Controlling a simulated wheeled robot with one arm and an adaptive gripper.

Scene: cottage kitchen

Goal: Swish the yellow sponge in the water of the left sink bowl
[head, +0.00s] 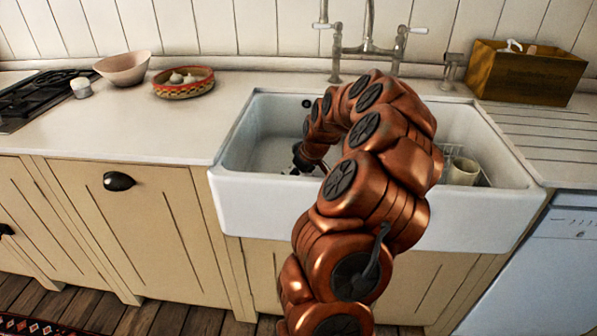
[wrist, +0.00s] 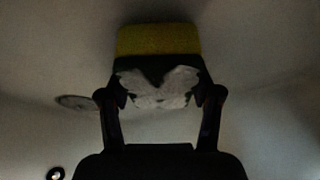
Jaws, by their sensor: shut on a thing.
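The yellow sponge (wrist: 158,40) shows at the top middle of the wrist view, with a dark layer and a pale whitish patch below the yellow. My gripper (wrist: 160,92) is shut on it, one dark finger on each side. In the head view my gripper (head: 306,163) is down inside the left sink bowl (head: 240,147), partly hidden by my arm. I cannot make out the sponge there. The wrist view is dim, and I cannot tell the water level or whether the sponge touches the bowl floor.
A round drain (wrist: 75,102) shows left of the sponge. A cream mug (head: 463,172) stands in the right bowl. A wooden box (head: 527,75), red patterned bowl (head: 183,88) and pink bowl (head: 122,70) stand on the counter.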

